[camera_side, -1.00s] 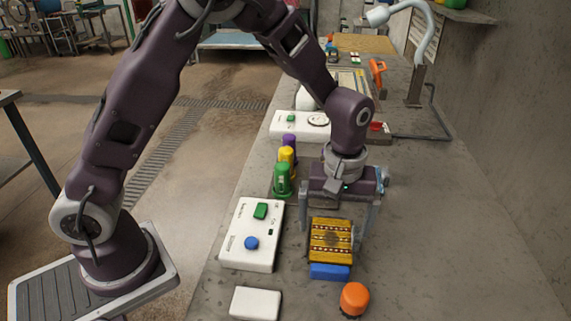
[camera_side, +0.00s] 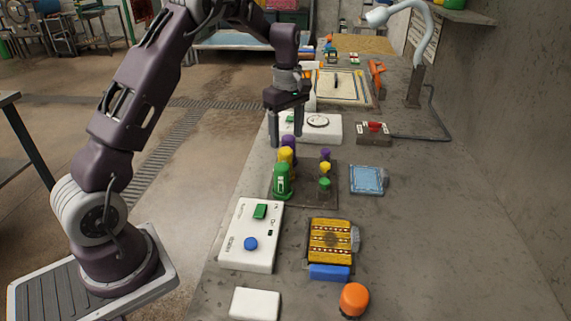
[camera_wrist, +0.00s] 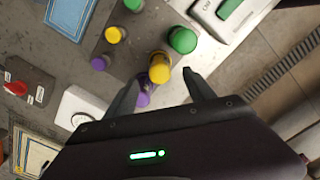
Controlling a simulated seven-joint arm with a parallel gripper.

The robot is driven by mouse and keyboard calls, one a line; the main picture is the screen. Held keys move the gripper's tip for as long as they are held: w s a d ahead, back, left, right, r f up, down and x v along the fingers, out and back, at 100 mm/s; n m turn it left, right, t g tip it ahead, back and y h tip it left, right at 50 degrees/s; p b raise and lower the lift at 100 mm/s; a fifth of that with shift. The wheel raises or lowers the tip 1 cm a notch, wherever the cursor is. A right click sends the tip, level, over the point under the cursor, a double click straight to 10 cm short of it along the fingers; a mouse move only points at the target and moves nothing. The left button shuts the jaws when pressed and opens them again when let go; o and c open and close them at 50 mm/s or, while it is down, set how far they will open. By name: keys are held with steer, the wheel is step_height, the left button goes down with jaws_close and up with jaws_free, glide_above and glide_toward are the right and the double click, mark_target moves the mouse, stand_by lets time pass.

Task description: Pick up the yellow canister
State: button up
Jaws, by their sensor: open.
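The yellow canister (camera_side: 286,156) stands upright on a dark board between a green canister (camera_side: 282,181) in front and a purple canister (camera_side: 288,143) behind. In the wrist view the yellow canister (camera_wrist: 160,68) lies just beyond my fingertips, near the line between them, with the green canister (camera_wrist: 182,40) further off and the purple canister (camera_wrist: 143,98) partly hidden by a finger. My gripper (camera_side: 287,138) is open and empty, its fingers pointing down above and behind the canisters in the side view. It also shows in the wrist view (camera_wrist: 165,82).
Small purple, yellow (camera_side: 325,167) and green pieces stand right of the canisters. Bare bench is at right.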

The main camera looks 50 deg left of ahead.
mark_target(285, 150)
steer(key=f, duration=0.7)
steer(key=shift+a, duration=0.35)
steer(key=shift+r, duration=0.1)
jaws_close()
